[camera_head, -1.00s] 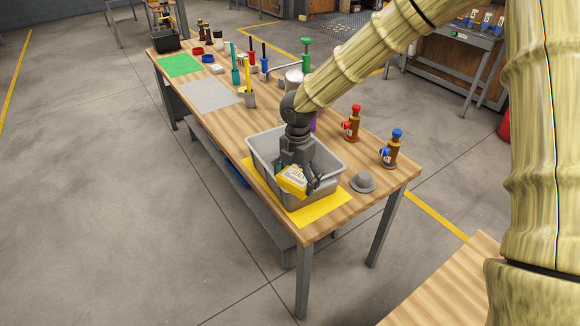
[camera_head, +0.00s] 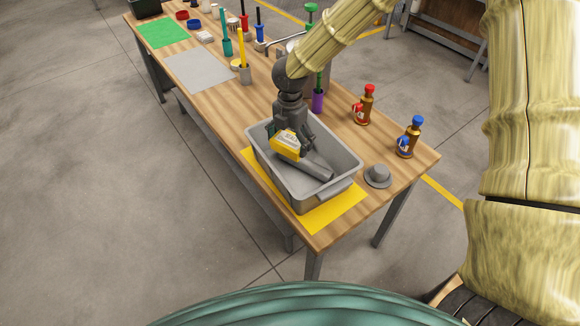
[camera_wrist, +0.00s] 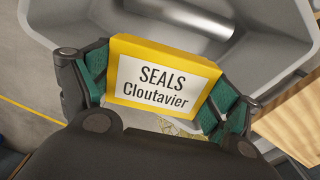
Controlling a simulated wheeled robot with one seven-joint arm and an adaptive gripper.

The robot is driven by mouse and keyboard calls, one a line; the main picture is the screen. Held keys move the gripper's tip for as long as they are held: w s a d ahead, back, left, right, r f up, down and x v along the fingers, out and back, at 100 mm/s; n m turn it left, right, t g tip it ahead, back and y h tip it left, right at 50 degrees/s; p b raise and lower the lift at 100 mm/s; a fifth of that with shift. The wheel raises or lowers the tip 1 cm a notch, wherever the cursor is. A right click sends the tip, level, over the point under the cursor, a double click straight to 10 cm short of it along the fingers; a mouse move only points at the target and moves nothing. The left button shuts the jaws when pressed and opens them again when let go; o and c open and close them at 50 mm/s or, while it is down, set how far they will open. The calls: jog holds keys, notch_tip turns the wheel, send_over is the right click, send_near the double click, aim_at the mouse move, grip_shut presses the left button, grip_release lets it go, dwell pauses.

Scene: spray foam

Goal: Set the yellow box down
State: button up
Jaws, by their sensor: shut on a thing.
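The yellow box (camera_head: 285,144) has a white label reading "SEALS Cloutavier", which shows clearly in the wrist view (camera_wrist: 160,80). My gripper (camera_head: 292,138) is shut on the box, with a green-padded finger on each side of it in the wrist view (camera_wrist: 160,93). The gripper holds the box over the grey bin (camera_head: 346,166), inside its rim outline in the head view. Whether the box touches the bin's floor or wall cannot be told. A grey cylindrical thing (camera_head: 314,166) lies in the bin beside the box.
The bin stands on a yellow mat (camera_head: 335,213) near the table's front end. A grey hat-shaped thing (camera_head: 377,176), a red-topped bottle (camera_head: 366,106) and a blue-topped bottle (camera_head: 409,138) stand to its right. The grey mat (camera_head: 198,70) and green mat (camera_head: 162,33) are bare.

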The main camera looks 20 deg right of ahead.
jog(key=p, duration=0.2)
send_over(289, 177)
notch_tip(289, 177, down, 10)
jog(key=shift+r, duration=0.25)
jog(key=shift+w+f, duration=0.15)
jog(key=shift+f, duration=0.35)
jog(key=shift+s+f+p, duration=0.25)
jog(key=shift+f+p, duration=0.1)
jog(key=shift+f, duration=0.3)
jog(key=shift+w+f, duration=0.1)
jog(key=shift+f, duration=1.15)
jog(key=shift+f, duration=0.1)
jog(key=o, duration=0.6)
jog(key=shift+o, duration=1)
